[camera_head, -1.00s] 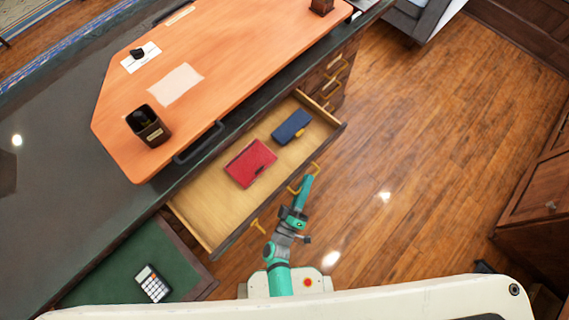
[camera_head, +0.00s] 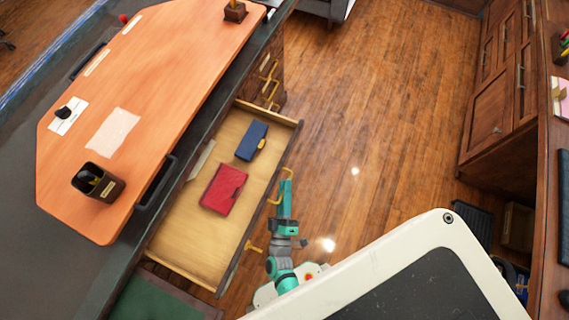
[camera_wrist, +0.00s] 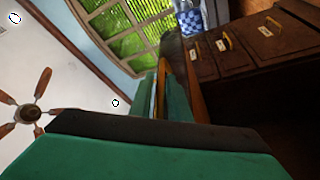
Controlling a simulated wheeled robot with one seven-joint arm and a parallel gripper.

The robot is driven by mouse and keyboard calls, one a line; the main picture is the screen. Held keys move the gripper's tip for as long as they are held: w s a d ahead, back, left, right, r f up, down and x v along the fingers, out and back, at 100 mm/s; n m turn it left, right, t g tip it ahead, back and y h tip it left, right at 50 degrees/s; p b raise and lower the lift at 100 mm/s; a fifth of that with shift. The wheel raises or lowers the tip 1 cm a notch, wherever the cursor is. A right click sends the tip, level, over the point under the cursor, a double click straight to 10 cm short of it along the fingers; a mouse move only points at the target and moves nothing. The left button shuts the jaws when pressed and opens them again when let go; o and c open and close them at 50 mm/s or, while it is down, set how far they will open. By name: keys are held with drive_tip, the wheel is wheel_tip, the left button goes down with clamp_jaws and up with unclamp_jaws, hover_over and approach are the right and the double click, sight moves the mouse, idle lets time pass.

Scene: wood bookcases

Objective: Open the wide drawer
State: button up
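The wide drawer (camera_head: 172,238) stands pulled far out of the desk in the head view. Inside lie a red book (camera_head: 223,188), a blue case (camera_head: 251,141) and a pale sheet near the back. Its front carries two yellow handles, a nearer one (camera_head: 254,247) and a farther one (camera_head: 272,200). My gripper (camera_head: 287,176) is at the farther handle, just outside the drawer front. In the wrist view, a yellow strip of the handle (camera_wrist: 161,88) shows between my green fingers, which look closed on it. The fingertips are partly hidden there.
The desk has an orange top (camera_head: 150,60) with a pen cup (camera_head: 97,183). Smaller closed drawers (camera_head: 268,85) sit beyond the open one. Open wood floor (camera_head: 370,110) lies to the right, up to a wooden cabinet (camera_head: 495,110).

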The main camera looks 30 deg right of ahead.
drive_tip(key=shift+a, duration=0.1)
drive_tip(key=v, duration=1)
drive_tip(key=shift+s+a, duration=0.15)
drive_tip(key=shift+s, duration=0.15)
drive_tip(key=s+a+r+m+y, duration=0.1)
drive_tip(key=a+r+y, duration=0.2)
drive_tip(key=r, duration=0.4)
drive_tip(key=s+a+r+m+g+y, duration=0.1)
drive_tip(key=s+a+r+m+y, duration=0.1)
drive_tip(key=r+y, duration=0.2)
drive_tip(key=s+a+r+m+g+y, duration=0.1)
drive_tip(key=s+a+r+m+y, duration=0.1)
drive_tip(key=r, duration=0.8)
drive_tip(key=shift+s+a+y, duration=0.2)
drive_tip(key=shift+a+y, duration=0.6)
drive_tip(key=shift+y, duration=0.1)
drive_tip(key=shift+w, duration=0.15)
